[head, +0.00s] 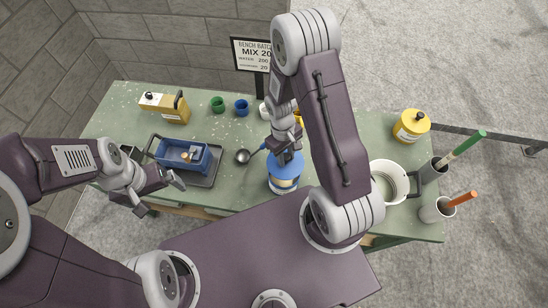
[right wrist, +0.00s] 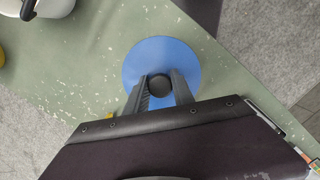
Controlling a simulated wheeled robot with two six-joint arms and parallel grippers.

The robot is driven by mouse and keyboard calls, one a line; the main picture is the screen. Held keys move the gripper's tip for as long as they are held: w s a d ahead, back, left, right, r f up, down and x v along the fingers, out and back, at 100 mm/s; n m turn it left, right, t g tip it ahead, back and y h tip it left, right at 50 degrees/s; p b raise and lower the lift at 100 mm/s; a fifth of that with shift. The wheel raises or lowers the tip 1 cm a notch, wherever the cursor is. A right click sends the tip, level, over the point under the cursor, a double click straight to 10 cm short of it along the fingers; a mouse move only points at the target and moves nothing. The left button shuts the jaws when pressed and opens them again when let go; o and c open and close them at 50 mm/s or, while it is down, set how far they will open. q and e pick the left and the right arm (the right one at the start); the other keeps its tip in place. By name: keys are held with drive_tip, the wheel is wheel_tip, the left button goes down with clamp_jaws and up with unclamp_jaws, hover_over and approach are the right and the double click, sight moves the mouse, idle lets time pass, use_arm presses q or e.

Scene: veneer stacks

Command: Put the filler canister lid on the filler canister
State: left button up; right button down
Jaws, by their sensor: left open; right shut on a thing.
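The filler canister (head: 284,187) is a pale cylinder with blue bands, near the front edge of the bench's middle. The filler canister lid (head: 289,166) is a blue disc with a dark knob and lies over the canister's top. In the head view I cannot tell whether it is seated or slightly above. My right gripper (head: 287,157) is shut on the lid's knob. In the right wrist view the lid (right wrist: 162,56) is seen from above, its knob between the fingers, and it hides the canister. My left gripper (head: 161,196) is open and empty by the bench's front left edge.
A blue tub (head: 182,157) on a dark tray and a ladle (head: 243,157) lie left of the canister. A white bucket (head: 389,181), a yellow container (head: 411,126) and grey holders (head: 432,210) are at right.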

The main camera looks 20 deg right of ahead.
drive_tip(key=shift+s+d, duration=0.3)
drive_tip(key=shift+s, duration=0.4)
drive_tip(key=shift+w+a+f+b, duration=0.35)
drive_tip(key=shift+f+b, duration=0.2)
drive_tip(key=shift+w+a+f+b, duration=0.3)
drive_tip(key=shift+w+f+b, duration=0.05)
drive_tip(key=shift+f+b, duration=0.15)
drive_tip(key=f+b, duration=0.3)
drive_tip(key=f, duration=0.1)
drive_tip(key=shift+s+d+f+b, duration=0.1)
drive_tip(key=shift+s+d+b, duration=0.2)
drive_tip(key=shift+d, duration=0.1)
use_arm(q)
wheel_tip(320, 180, down, 6)
drive_tip(key=shift+s+a+r, duration=0.1)
drive_tip(key=shift+a+r, duration=0.05)
drive_tip(key=shift+r, duration=0.05)
use_arm(e)
drive_tip(key=shift+w+a, duration=0.2)
drive_tip(key=shift+w, duration=0.05)
use_arm(q)
drive_tip(key=shift+s+r, duration=0.15)
use_arm(e)
drive_tip(key=shift+s+d, duration=0.15)
drive_tip(key=shift+s, duration=0.05)
drive_tip(key=shift+w, duration=0.1)
